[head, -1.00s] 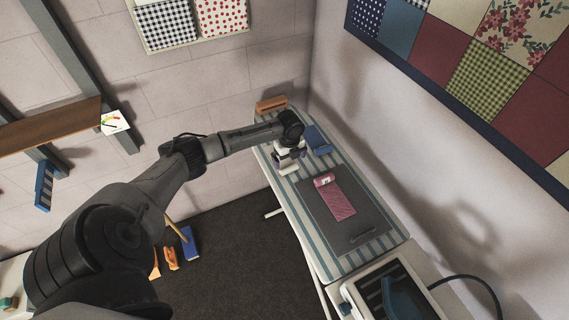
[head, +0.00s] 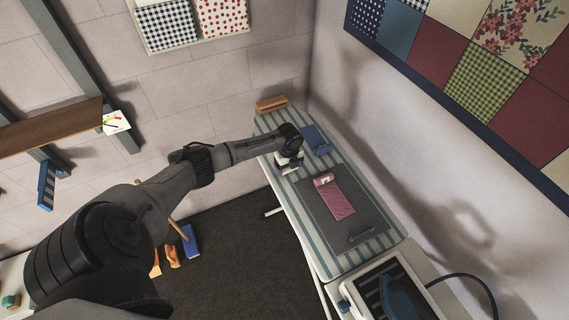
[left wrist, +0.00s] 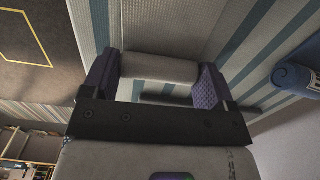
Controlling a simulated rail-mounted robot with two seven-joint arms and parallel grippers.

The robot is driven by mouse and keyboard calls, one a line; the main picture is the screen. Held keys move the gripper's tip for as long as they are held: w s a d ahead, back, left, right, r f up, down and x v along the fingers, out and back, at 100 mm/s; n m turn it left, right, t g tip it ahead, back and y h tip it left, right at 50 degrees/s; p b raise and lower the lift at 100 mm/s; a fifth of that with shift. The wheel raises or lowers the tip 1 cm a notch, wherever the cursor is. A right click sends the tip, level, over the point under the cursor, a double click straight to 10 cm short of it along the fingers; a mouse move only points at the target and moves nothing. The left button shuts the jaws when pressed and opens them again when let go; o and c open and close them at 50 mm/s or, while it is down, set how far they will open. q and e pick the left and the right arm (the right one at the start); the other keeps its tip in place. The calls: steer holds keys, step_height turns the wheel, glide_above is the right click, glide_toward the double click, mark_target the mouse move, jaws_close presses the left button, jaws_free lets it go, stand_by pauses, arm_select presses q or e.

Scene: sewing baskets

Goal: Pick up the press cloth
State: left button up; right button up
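A pale rolled or folded cloth (left wrist: 160,68), which I take to be the press cloth, lies over the striped ironing board (left wrist: 228,62) in the left wrist view. My left gripper (left wrist: 160,78) has its purple fingers apart, one at each end of the cloth. The fingertips are very close to its ends; whether they touch is unclear. In the head view my left gripper (head: 288,167) is low over the board's far left edge, and it hides the cloth there. My right gripper is not in view.
A dark grey mat (head: 318,207) with a pink patterned cloth (head: 340,203) lies on the board. A blue folded item (head: 316,139) is right of the gripper, also visible in the wrist view (left wrist: 298,76). A brown block (head: 271,104) stands at the far end. A wall borders the right.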

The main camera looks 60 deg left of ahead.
arm_select(q)
steer(key=c, duration=0.3)
steer(key=shift+r, duration=0.15)
